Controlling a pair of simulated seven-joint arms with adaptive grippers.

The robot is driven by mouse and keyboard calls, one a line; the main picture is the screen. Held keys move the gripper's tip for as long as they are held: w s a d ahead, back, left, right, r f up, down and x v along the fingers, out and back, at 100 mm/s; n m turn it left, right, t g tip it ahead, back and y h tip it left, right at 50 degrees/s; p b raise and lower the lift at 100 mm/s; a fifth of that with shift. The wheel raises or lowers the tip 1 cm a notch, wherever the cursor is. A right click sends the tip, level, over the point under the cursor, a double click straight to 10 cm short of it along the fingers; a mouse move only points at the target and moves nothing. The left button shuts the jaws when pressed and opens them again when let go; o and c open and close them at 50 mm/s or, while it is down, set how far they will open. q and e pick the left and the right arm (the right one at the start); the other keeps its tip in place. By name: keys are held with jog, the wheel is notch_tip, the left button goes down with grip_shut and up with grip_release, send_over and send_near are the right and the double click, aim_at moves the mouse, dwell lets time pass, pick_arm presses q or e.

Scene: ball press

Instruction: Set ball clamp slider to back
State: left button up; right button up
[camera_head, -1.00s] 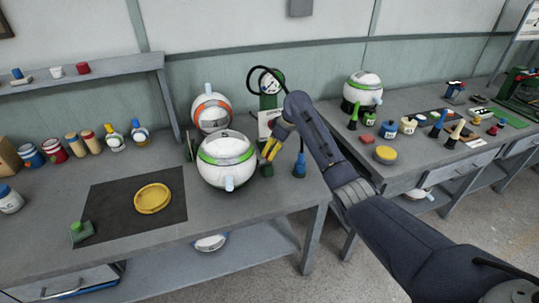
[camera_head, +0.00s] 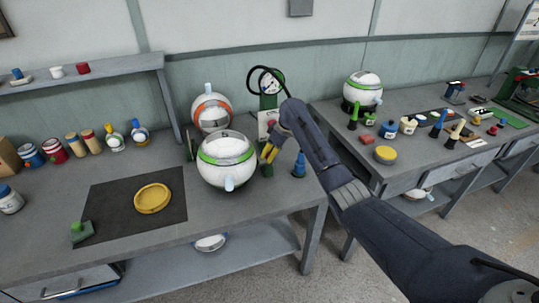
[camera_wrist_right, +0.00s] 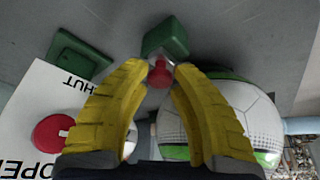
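The ball clamp stands at the back of the near bench, with a green upright (camera_head: 268,101) and a white panel that is partly behind my right gripper. In the right wrist view the white panel (camera_wrist_right: 40,100) carries lettering that reads like "SHUT" and "OPEN", and a red round knob (camera_wrist_right: 53,133). A smaller red knob (camera_wrist_right: 159,74) shows between the yellow fingertips of my right gripper (camera_wrist_right: 160,80), in front of a green block (camera_wrist_right: 166,37). I cannot tell whether the fingers touch it. The gripper (camera_head: 268,154) points down beside the white-and-green ball (camera_head: 226,160). My left gripper is out of view.
An orange-and-white ball (camera_head: 211,110) stands behind the white-and-green one. A blue-and-green item (camera_head: 299,166) stands right of my gripper. A yellow disc (camera_head: 153,198) lies on a dark mat (camera_head: 105,205) at left.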

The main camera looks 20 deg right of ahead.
grip_shut()
jog(key=shift+d, duration=0.35)
jog(key=shift+c, duration=0.7)
grip_release()
jog(key=shift+d, duration=0.1)
jog(key=o, duration=0.8)
jog(key=v, duration=1.2)
